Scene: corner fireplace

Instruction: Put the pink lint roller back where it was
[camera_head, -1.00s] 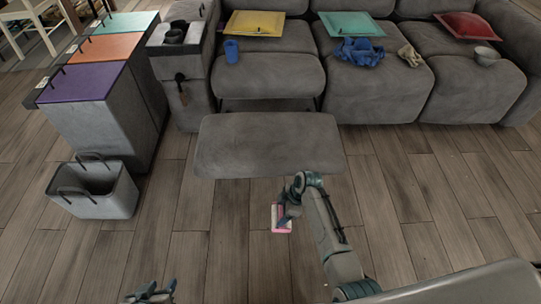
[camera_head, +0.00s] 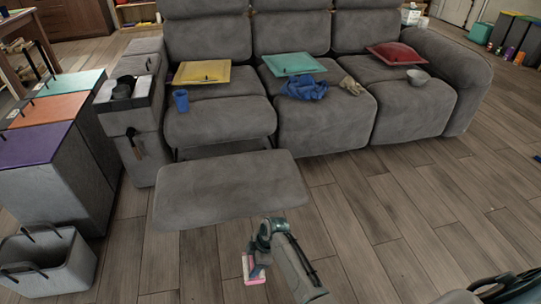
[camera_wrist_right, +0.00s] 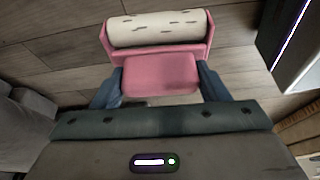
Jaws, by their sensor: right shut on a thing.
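The pink lint roller (camera_head: 246,265) is in my right gripper (camera_head: 259,262), low in front of the sofa's raised footrest, over the wood floor. In the right wrist view, the pink handle (camera_wrist_right: 160,76) of the lint roller sits between the two dark blue fingers of my right gripper (camera_wrist_right: 160,88). Its white, dark-flecked roll (camera_wrist_right: 158,28) points away from the gripper. The fingers are shut on the handle. My left gripper is not in view.
The grey sofa (camera_head: 352,125) with its raised footrest (camera_head: 225,190) fills the middle. Bins with purple, orange and teal lids (camera_head: 45,190) and a grey basket (camera_head: 50,265) stand at left. Open wood floor (camera_head: 420,215) lies at right. Colourful bins (camera_head: 510,35) stand at the far right.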

